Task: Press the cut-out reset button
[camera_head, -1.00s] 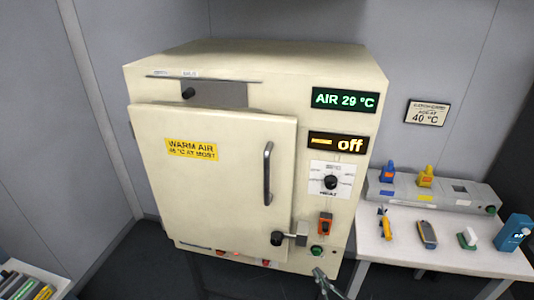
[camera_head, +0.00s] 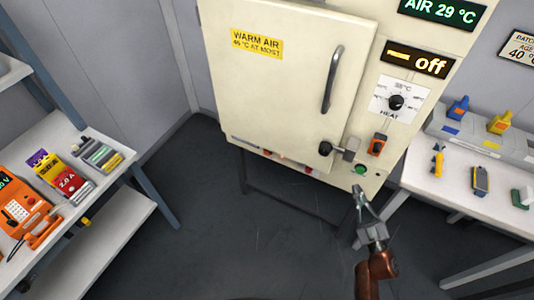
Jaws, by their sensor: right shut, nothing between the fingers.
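The cream oven cabinet (camera_head: 220,90) fills the upper middle, its door (camera_head: 285,75) shut. A round green button (camera_head: 360,170) sits low on its front, right of the door latch (camera_head: 340,149). Small red parts (camera_head: 308,169) show along the strip under the door; one near its middle looks lit. No label readable here tells which is the cut-out reset. My right gripper (camera_head: 358,190) is shut and empty, pointing up, its tip just below the green button in the picture. I cannot tell whether it touches the cabinet. My left gripper is out of view.
An orange switch (camera_head: 376,146) and heat dial (camera_head: 396,102) sit above the green button. The display (camera_head: 417,60) reads "off". A white table (camera_head: 455,205) with small tools stands right. A left bench (camera_head: 115,145) holds an orange meter (camera_head: 28,205). The floor between is clear.

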